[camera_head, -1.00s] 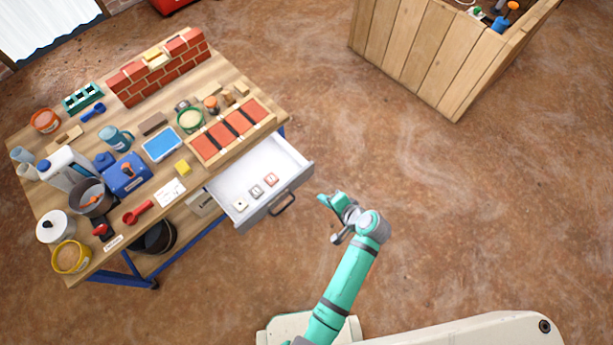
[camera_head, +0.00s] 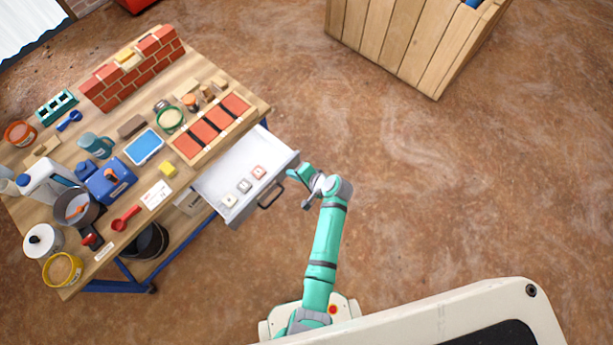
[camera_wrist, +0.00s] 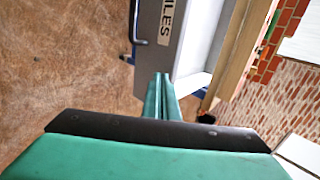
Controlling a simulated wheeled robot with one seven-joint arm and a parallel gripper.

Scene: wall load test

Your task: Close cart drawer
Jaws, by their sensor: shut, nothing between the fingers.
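The cart drawer (camera_head: 244,178) is pulled out from the near right side of the wooden-topped cart (camera_head: 98,268). It is pale grey, with a dark handle (camera_head: 270,195) on its front, and several small tiles (camera_head: 244,186) lie inside. In the wrist view the drawer front (camera_wrist: 178,58) shows a label reading "TILES" and the handle (camera_wrist: 136,25). My gripper (camera_head: 293,172) is at the right end of the drawer front. Its teal fingers (camera_wrist: 161,95) are shut and empty, pointing at the drawer front. I cannot tell whether they touch it.
The cart top holds a small brick wall (camera_head: 132,68), a tray of red tiles (camera_head: 210,126), a blue box (camera_head: 110,181), buckets and tools. A wooden crate (camera_head: 405,40) stands at the back. The floor right of the drawer is clear.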

